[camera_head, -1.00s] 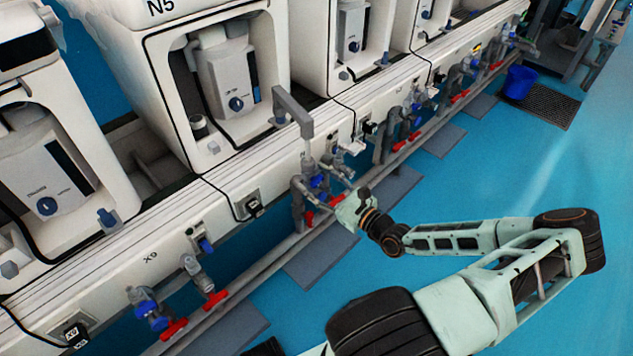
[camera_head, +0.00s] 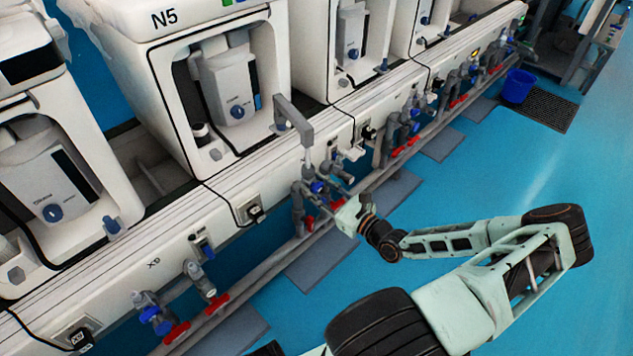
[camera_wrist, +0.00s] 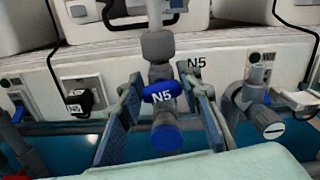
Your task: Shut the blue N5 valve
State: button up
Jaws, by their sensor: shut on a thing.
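Exact finger contact is hard to see. In the head view the valve (camera_head: 318,187) is small, below the N5 unit, with my gripper (camera_head: 335,202) at it from the right.
The white N5 unit (camera_head: 225,85) stands behind the valve. A grey tap pipe (camera_head: 294,115) rises just above it. Red-handled valves (camera_head: 309,223) sit below. Another grey fitting (camera_wrist: 262,112) is right of my gripper. The blue floor (camera_head: 470,170) is open to the right.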

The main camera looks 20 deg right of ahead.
jog(key=shift+r+m+p, duration=0.2)
jog(key=shift+m+p, duration=0.4)
jog(key=shift+p, duration=0.1)
jog(key=shift+f+m, duration=0.2)
jog(key=shift+m, duration=0.2)
jog(key=o, duration=1.2)
jog(key=shift+d, duration=0.1)
jog(key=v, duration=1.2)
